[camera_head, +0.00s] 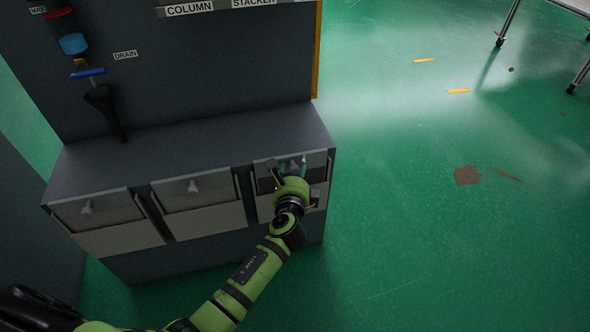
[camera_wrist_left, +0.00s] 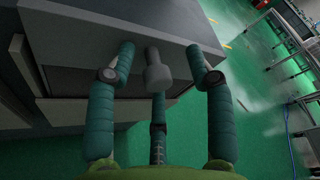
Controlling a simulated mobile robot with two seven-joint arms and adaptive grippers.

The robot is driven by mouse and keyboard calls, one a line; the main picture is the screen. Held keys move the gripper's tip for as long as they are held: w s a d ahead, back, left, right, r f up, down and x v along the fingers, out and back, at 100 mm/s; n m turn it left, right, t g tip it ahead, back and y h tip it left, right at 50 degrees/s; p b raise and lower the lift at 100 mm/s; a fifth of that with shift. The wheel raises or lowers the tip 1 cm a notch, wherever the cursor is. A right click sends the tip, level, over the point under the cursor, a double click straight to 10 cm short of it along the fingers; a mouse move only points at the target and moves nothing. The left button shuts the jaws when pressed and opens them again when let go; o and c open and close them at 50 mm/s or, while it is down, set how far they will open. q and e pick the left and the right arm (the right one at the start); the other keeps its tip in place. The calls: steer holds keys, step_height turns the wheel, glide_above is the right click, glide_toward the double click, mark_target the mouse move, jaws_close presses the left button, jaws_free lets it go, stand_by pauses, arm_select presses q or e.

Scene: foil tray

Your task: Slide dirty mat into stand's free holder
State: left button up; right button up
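A dark grey stand (camera_head: 190,137) has three holders in a row along its front. The left holder (camera_head: 97,210) and middle holder (camera_head: 195,189) each show a grey front with a knob. The right holder (camera_head: 262,163) is partly hidden by my left gripper (camera_head: 291,172), which is right at its front. I cannot make out a separate dirty mat. My right gripper is not in view.
A blue valve handle (camera_head: 88,72) and a black funnel (camera_head: 104,105) are at the stand's back left. Green floor (camera_head: 440,230) is open to the right, with brown stains (camera_head: 467,175). A metal-legged table (camera_head: 508,22) stands at the far right.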

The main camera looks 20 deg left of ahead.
arm_select(q)
steer(key=shift+s, duration=0.15)
steer(key=v, duration=1.2)
steer(key=s+a+f+n+g, duration=0.55)
steer(key=s+f+n, duration=0.25)
steer(key=f+n, duration=0.2)
steer(key=s+d+f+n+g+h+p, duration=0.1)
steer(key=s+f+n+g+h+p, duration=0.1)
steer(key=s+f+n+g+p, duration=0.45)
steer(key=s+d+f+n+g+h+p, duration=0.1)
steer(key=s+f+n+h+p, duration=0.15)
steer(key=s, duration=0.65)
steer(key=s+a+g+p, duration=0.1)
steer(key=s+a+p, duration=0.2)
steer(key=s+p, duration=1.4)
steer(key=shift+f, duration=0.25)
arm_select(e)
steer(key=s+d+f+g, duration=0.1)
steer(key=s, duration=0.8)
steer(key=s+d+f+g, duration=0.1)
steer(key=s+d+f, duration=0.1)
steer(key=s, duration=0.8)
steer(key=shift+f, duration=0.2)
